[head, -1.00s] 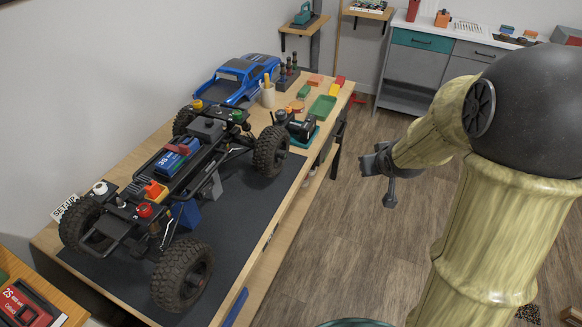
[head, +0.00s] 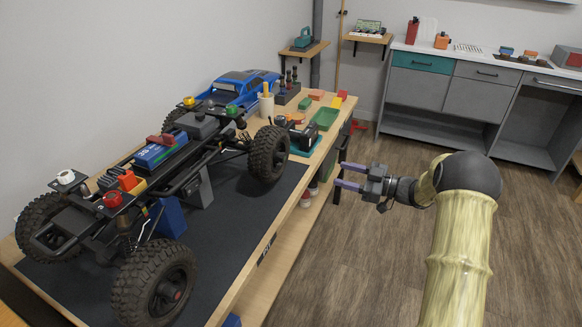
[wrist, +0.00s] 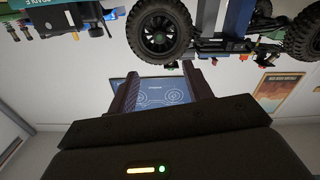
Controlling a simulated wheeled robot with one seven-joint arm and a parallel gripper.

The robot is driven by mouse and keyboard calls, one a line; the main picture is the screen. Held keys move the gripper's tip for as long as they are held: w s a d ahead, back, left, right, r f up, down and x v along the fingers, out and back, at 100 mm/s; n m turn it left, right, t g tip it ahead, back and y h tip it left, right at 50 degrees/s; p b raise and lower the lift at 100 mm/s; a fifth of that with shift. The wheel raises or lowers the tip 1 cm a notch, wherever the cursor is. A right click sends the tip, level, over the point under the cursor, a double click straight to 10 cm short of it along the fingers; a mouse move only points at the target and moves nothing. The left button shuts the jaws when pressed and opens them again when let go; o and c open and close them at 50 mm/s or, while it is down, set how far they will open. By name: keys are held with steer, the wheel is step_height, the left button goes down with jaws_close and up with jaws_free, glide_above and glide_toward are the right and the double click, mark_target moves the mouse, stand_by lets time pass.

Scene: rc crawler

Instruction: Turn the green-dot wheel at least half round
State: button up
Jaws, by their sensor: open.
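The RC crawler chassis (head: 190,140) stands on a dark mat with its tyres exposed. A green cap (head: 232,110) sits on its frame beside the far right wheel (head: 268,153), a black knobbly tyre. In the upside-down wrist view, a whole wheel (wrist: 157,32) shows beyond the fingers, with a small green spot (wrist: 169,65) close by. My gripper (head: 340,176) is open and empty over the floor, just off the bench's right edge. Its fingers point left toward the bench, apart from the wheel. The fingers also show in the wrist view (wrist: 156,76).
The mat (head: 235,215) covers the near part of the wooden bench (head: 288,225). A blue truck body (head: 240,88), a green tray (head: 325,118) and small parts crowd the far end. The near right wheel (head: 155,285) stands close to the bench edge. The floor around my gripper is clear.

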mark_target(285, 159)
steer(key=shift+a+r, duration=0.1)
steer(key=b+x, duration=0.1)
steer(key=x, duration=1.6)
steer(key=shift+w+a, duration=0.1)
steer(key=shift+a, duration=0.05)
jaws_close()
